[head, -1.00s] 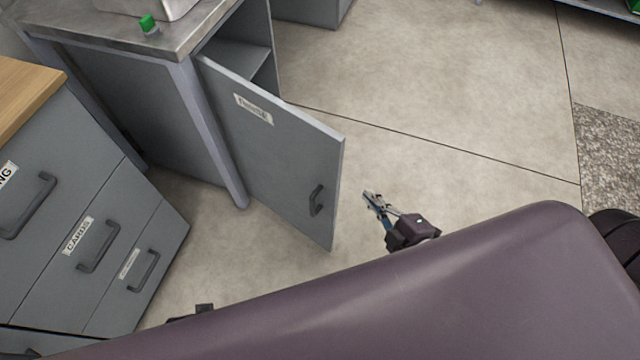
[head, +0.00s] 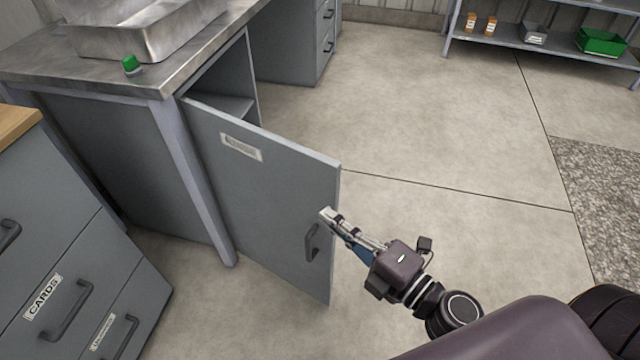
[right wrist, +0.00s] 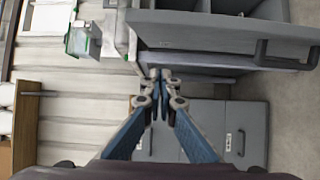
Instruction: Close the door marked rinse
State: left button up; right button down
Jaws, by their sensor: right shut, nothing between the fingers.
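A grey cabinet door (head: 270,200) under the metal-topped bench stands open, swung out toward me. Its white label (head: 241,148) is too blurred to read surely. A dark bar handle (head: 312,242) sits near its free edge. My right gripper (head: 328,214) is shut and empty, with its fingertips at the door's free edge, just above the handle in the picture; I cannot tell whether they touch. In the right wrist view the shut fingers (right wrist: 160,76) point ahead, and the door (right wrist: 210,32) with its handle (right wrist: 288,54) lies to the upper right. My left gripper is out of view.
A drawer unit (head: 130,290) stands at the left. The bench (head: 130,80) carries a metal basin (head: 150,35) and a green button (head: 131,65). A shelf (head: 550,48) with bins stands far right. The floor (head: 430,110) right of the door is clear.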

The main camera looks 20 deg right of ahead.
aim_at(321, 187)
pick_arm(q)
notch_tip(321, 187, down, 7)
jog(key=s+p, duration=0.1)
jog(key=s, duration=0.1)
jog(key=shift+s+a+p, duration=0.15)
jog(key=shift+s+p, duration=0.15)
jog(key=shift+p, duration=0.05)
pick_arm(e)
jog(key=shift+w+d, duration=0.15)
jog(key=shift+w, duration=1.95)
jog(key=shift+w+d, duration=0.1)
jog(key=shift+w, duration=2)
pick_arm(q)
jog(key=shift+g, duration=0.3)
